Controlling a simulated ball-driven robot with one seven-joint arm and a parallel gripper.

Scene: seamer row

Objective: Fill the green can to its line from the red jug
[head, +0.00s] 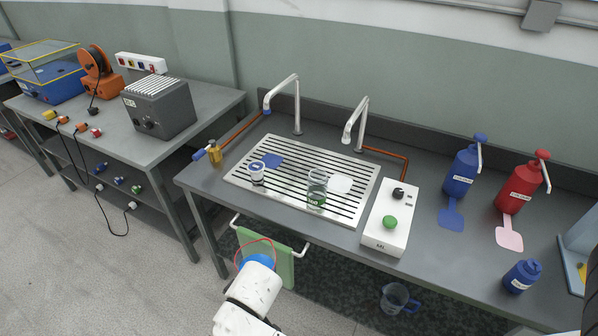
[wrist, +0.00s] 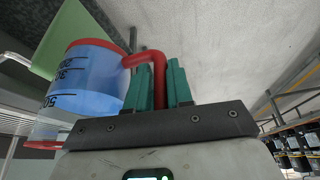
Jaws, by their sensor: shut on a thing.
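The red jug (wrist: 85,85) is clear with a red rim, red handle and black scale marks, and holds blue liquid. My gripper (wrist: 158,80) is shut on its red handle. In the head view the jug (head: 258,258) is in front of the table's front edge, by the green towel, partly hidden by my arm. A clear vessel with green at its lower part (head: 317,190), likely the green can, stands upright on the slatted drain tray (head: 290,178), apart from my gripper. Its line is too small to make out.
A small cup with a dark band (head: 257,173) stands left on the tray. Two taps (head: 296,105) rise behind. A white box with a green knob (head: 390,222) stands right of the tray. Blue (head: 462,170) and red (head: 520,186) pump bottles stand farther right. A green towel (head: 275,250) hangs in front.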

